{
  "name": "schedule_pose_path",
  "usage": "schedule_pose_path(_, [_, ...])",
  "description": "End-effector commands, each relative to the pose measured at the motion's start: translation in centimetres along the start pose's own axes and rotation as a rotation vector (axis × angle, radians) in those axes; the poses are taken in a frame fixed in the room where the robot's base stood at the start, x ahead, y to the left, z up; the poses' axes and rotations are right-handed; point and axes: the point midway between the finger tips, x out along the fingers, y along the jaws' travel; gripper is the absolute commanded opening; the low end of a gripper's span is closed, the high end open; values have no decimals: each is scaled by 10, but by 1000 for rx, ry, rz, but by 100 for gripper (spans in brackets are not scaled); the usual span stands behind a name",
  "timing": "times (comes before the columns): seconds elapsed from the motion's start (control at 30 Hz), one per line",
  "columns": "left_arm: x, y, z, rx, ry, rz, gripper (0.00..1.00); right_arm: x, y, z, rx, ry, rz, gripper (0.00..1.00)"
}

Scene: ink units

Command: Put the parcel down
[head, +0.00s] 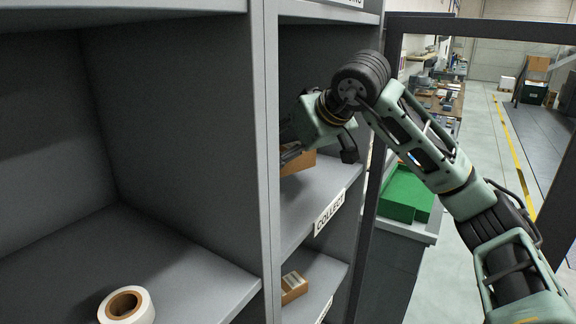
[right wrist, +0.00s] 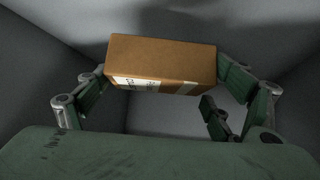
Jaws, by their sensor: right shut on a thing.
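The parcel (right wrist: 160,60) is a brown cardboard box with white label patches along its lower edge. In the right wrist view it sits between the fingers of my right gripper (right wrist: 165,90), which is shut on it. In the head view my right arm reaches into the shelf compartment above the COLLECT label (head: 330,210). There the parcel (head: 300,162) is partly hidden behind the gripper and the shelf upright. I cannot tell whether its underside touches the shelf board (head: 318,195). My left gripper is not in view.
A grey upright (head: 264,150) divides this compartment from a wide one on the left, where a roll of tape (head: 141,304) lies. Another small box (head: 293,287) is on the shelf below. A green bin (head: 405,195) stands right of the shelving, behind a dark frame post.

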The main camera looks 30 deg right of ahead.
Motion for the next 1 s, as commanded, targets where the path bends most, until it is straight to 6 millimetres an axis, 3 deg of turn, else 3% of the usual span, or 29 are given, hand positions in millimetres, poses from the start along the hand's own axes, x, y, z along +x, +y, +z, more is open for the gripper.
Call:
schedule_pose_path(0.27, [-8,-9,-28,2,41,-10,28,20,-5,16,1,-3,2,52])
schedule_pose_path(0.43, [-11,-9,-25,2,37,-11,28,32,-5,28,0,0,1,52])
schedule_pose_path(0.8, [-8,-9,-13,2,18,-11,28,35,-5,31,0,2,1,52])
schedule_pose_path(0.83, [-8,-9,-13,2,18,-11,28,35,-5,31,0,1,1,87])
schedule_pose_path(1.0, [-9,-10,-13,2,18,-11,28,35,-5,31,0,0,1,100])
